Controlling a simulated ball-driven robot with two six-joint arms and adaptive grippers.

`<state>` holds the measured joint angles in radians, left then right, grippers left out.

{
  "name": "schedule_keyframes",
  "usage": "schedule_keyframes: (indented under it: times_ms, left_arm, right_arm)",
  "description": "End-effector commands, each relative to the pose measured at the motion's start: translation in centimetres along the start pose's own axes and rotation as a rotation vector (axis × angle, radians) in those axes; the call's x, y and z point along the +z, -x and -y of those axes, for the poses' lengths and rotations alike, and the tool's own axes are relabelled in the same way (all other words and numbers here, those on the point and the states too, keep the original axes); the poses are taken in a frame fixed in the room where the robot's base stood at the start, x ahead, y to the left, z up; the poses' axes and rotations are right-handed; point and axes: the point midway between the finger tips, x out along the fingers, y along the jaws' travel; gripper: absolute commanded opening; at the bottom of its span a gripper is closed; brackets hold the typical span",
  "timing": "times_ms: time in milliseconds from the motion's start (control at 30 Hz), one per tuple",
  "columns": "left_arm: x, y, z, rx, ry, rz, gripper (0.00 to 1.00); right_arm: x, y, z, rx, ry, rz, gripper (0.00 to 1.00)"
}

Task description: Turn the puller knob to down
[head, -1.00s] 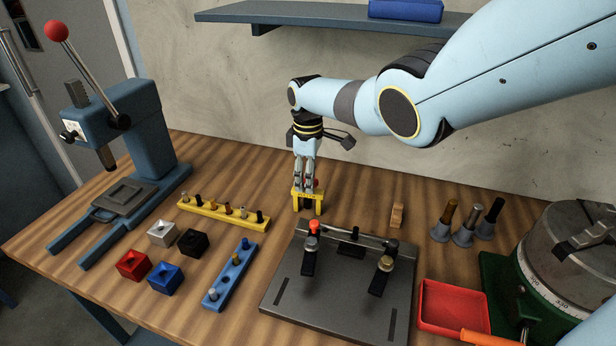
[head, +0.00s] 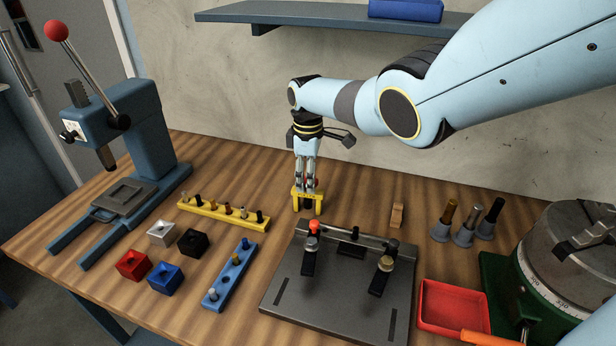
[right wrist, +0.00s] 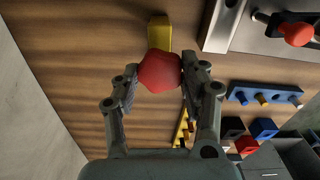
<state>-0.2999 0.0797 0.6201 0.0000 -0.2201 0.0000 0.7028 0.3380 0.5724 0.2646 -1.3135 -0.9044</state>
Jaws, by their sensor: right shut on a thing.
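The puller is a small yellow frame (head: 319,206) standing on the wooden bench top behind the grey fixture plate. Its faceted red knob (right wrist: 160,72) shows large in the right wrist view, with a yellow arm of the frame (right wrist: 158,33) beyond it. My right gripper (head: 306,186) points straight down over the puller. Its fingers stand on either side of the knob and are shut on it. In the head view the fingers hide most of the knob, and I cannot read its setting. My left gripper is in neither view.
The grey fixture plate (head: 340,300) with clamps lies just in front of the puller. A yellow peg strip (head: 222,215) lies to the left, a small wooden block (head: 397,215) to the right. A red tray (head: 452,309) and a round chuck (head: 575,250) stand at right.

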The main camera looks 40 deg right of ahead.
Motion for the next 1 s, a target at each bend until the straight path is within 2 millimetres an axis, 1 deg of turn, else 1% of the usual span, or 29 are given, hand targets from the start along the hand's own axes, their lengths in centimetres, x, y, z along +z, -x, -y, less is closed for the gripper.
schedule_keyframes:
  times_ms: [1000]
  left_arm:
    - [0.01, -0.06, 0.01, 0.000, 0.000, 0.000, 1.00]
  right_arm:
    - [-0.02, 0.03, -0.02, 0.001, 0.079, -0.001, 0.11]
